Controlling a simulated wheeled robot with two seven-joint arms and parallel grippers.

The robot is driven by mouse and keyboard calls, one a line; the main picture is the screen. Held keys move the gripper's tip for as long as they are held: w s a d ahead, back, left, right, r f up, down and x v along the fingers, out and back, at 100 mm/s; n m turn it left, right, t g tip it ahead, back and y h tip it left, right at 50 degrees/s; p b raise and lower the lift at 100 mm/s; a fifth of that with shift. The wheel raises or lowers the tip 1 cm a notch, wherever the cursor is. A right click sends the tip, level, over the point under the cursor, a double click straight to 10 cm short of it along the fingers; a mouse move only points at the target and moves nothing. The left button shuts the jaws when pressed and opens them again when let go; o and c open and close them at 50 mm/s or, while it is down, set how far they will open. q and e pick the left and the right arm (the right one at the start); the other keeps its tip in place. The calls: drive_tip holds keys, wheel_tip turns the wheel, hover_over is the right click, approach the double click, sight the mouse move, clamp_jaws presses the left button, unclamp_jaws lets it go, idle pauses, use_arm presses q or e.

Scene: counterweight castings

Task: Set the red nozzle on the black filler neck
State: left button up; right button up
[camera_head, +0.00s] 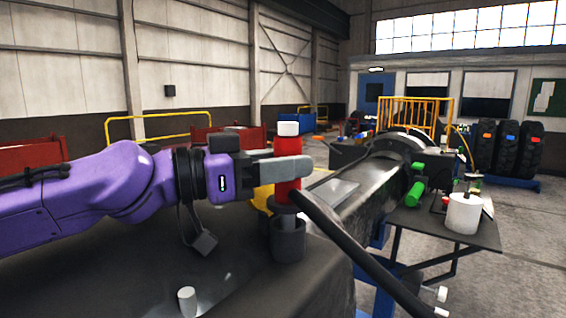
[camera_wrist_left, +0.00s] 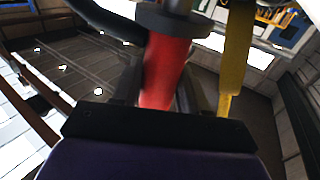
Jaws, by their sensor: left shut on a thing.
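The red nozzle (camera_head: 288,185) is upright, with a white top and a dark collar at its lower end. A thick black hose (camera_head: 350,248) runs from it down to the right. My left gripper (camera_head: 289,167) is shut around its red body, which also shows between the fingers in the left wrist view (camera_wrist_left: 167,68). The black filler neck (camera_head: 288,242) stands on a dark casting directly below the collar. The nozzle's lower tip is hidden, so I cannot tell whether it touches or enters the neck. My right gripper is not in view.
A small white cylinder (camera_head: 187,300) is on the dark casting (camera_head: 150,265) in front. A yellow part (camera_head: 262,197) stands close behind the nozzle. A side table (camera_head: 430,222) at right holds a white canister (camera_head: 464,213). Open floor lies farther right.

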sight(283, 135)
use_arm(q)
drive_tip(key=shift+f+b, duration=0.3)
drive_tip(key=shift+f, duration=0.05)
drive_tip(key=shift+r, duration=0.1)
drive_tip(key=shift+r+p, duration=1.55)
drive_tip(key=shift+r, duration=0.4)
drive_tip(key=shift+b, duration=0.35)
idle(0.3)
drive_tip(key=shift+f+b, duration=1.5)
drive_tip(key=shift+f, duration=0.15)
drive_tip(key=shift+s+d+f+b, duration=0.15)
drive_tip(key=shift+s+f+b, duration=0.05)
drive_tip(key=shift+f+b, duration=0.2)
